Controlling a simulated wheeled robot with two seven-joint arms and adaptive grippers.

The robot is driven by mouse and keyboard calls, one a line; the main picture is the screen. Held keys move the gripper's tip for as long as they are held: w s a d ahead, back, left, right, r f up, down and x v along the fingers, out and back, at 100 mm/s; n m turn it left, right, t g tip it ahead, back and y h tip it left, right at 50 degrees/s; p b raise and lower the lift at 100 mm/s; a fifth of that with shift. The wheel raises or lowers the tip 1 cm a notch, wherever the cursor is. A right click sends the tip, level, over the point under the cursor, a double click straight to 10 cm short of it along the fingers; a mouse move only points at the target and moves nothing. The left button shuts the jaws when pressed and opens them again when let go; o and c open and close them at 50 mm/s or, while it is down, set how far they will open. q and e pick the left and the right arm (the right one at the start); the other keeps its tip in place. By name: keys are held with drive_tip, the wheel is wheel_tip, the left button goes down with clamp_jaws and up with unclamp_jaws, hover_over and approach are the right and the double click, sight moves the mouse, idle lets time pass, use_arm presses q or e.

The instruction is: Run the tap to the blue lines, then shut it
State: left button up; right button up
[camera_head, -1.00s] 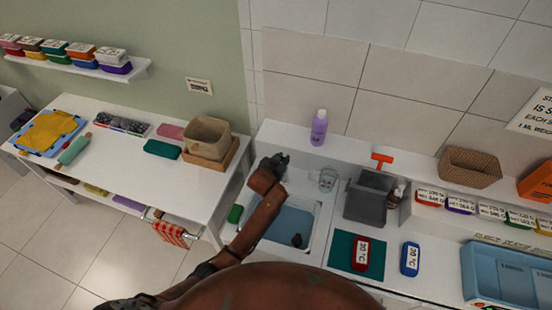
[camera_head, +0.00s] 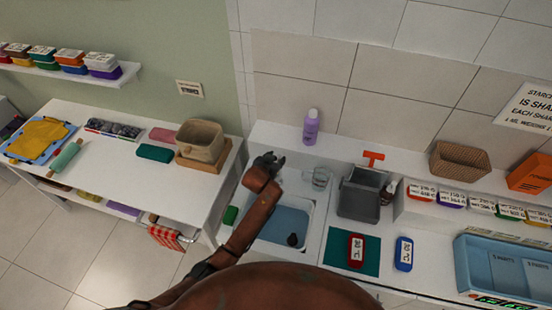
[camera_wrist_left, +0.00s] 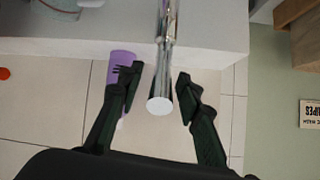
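My left gripper (camera_head: 270,160) reaches over the back of the sink (camera_head: 318,222). In the left wrist view its two dark fingers (camera_wrist_left: 158,88) are apart, on either side of a chrome tap part with a round end (camera_wrist_left: 160,105). I see a gap between the fingers and the chrome, so it does not look gripped. In the head view the tap is mostly hidden by the gripper. The basin floor (camera_head: 283,222) looks blue, with a small dark thing (camera_head: 292,240) in it. I cannot make out separate blue lines or running water. My right gripper is not in view.
A purple bottle (camera_head: 311,127) stands on the ledge behind the sink. A clear jar (camera_head: 320,178) and a grey bin (camera_head: 358,198) stand to the right. A green sponge-like block (camera_head: 230,215) is left of the basin. A table with a beige container (camera_head: 200,142) is further left.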

use_arm(q)
drive_tip(key=v, duration=1.2)
